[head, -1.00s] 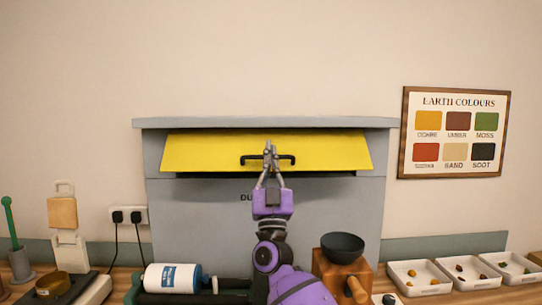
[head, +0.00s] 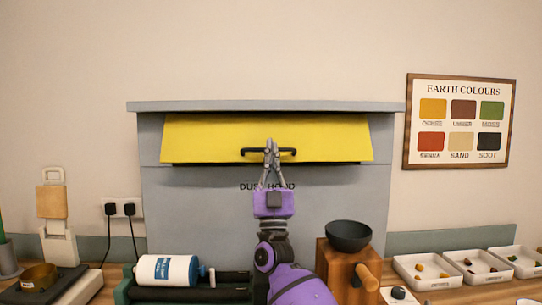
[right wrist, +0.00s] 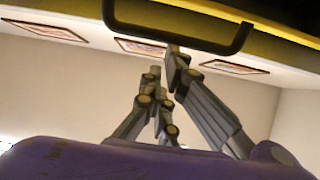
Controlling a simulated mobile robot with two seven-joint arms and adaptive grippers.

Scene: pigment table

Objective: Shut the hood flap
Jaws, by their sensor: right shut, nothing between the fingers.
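The hood flap (head: 215,138) is a yellow panel on the front of the grey dust hood (head: 165,215). It leans outward at its lower edge, with shadow beneath. Its black bar handle (head: 251,153) also shows large in the right wrist view (right wrist: 175,40). My right gripper (head: 271,146) is shut and empty, its fingertips at the middle of the handle in the head view. In the right wrist view the fingertips (right wrist: 165,62) are close to the bar; contact is unclear. My left gripper is not in view.
A dark bowl (head: 348,236) on a wooden grinder (head: 335,268) stands right of my arm. White trays (head: 430,282) of pigment lumps are further right. A white and blue bottle (head: 165,270) lies at left. Plugs and cables (head: 118,210) are beside the hood.

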